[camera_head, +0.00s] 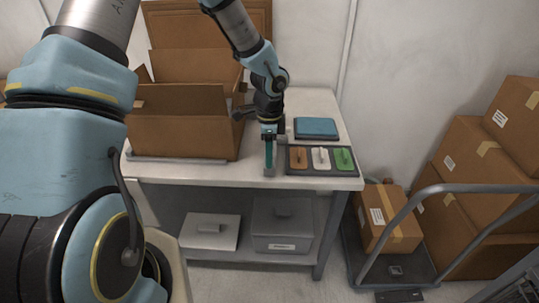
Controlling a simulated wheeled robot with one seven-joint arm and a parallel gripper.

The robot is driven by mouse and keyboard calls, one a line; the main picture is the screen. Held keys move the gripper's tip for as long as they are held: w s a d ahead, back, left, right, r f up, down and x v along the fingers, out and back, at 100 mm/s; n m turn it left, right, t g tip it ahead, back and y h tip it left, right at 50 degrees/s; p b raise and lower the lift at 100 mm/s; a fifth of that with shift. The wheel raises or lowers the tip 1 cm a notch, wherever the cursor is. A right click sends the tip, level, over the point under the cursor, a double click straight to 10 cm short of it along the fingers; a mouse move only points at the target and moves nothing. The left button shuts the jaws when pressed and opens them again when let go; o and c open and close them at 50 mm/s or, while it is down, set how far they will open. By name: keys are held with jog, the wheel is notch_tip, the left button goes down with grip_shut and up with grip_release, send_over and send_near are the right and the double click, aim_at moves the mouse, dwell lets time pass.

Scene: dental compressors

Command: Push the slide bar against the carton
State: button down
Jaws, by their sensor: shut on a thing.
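The open brown carton (175,138) stands on the left part of the white table, its flaps up. My gripper (269,134) points down to the right of the carton. It is shut on a narrow upright teal bar with a grey foot, which looks like the slide bar (269,155). A strip of table shows between the bar and the carton's right side, so they look apart in this view. My gripper hides the bar's top, and its far extent is hard to make out.
Right of the bar, a dark tray (321,171) holds orange, white and green items. A blue pad (316,128) lies behind it. A grey rail (178,159) runs along the carton's front base. A cart (395,272) with a box stands right of the table (325,101).

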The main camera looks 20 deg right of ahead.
jog(key=shift+w, duration=0.1)
dwell(0.5)
jog(key=a, duration=0.1)
jog(key=w+a, duration=0.1)
jog(key=a+p, duration=0.1)
jog(key=a, duration=0.1)
jog(key=shift+w, duration=0.4)
jog(key=c, duration=0.5)
grip_release()
notch_tip(320, 180, up, 11)
jog(key=shift+f+b, duration=0.1)
jog(key=shift+b, duration=0.55)
